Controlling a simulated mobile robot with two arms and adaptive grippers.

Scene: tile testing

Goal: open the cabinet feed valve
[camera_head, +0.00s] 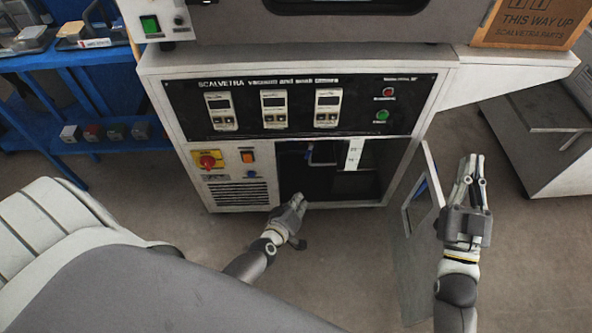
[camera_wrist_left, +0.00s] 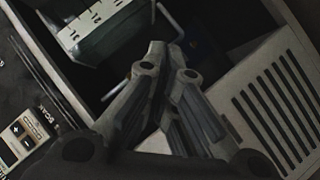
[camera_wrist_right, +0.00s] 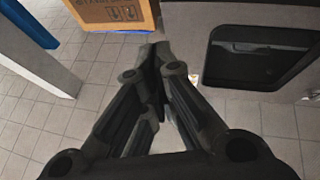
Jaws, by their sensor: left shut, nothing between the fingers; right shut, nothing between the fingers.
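The white cabinet (camera_head: 160,115) has an open, dark lower compartment (camera_head: 300,187). Its door (camera_head: 420,250) stands swung out at the right. A bent metal pipe (camera_head: 318,163) and a white scaled part (camera_head: 354,154) show inside; they also show in the left wrist view, the pipe (camera_wrist_left: 168,20) and the scaled part (camera_wrist_left: 92,27). A small blue patch behind the fingers there may be the feed valve, but I cannot tell. My left gripper (camera_head: 298,201) is shut and empty at the compartment's lower front. My right gripper (camera_head: 472,162) is shut and empty, right of the door.
A red rotary switch on a yellow plate (camera_head: 208,161), an orange switch (camera_head: 247,156) and a vent grille (camera_head: 238,194) are left of the compartment. Three controllers sit on the black panel (camera_head: 355,110) above. A blue shelf (camera_head: 95,90) stands left. Floor (camera_head: 345,260) is clear before the cabinet.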

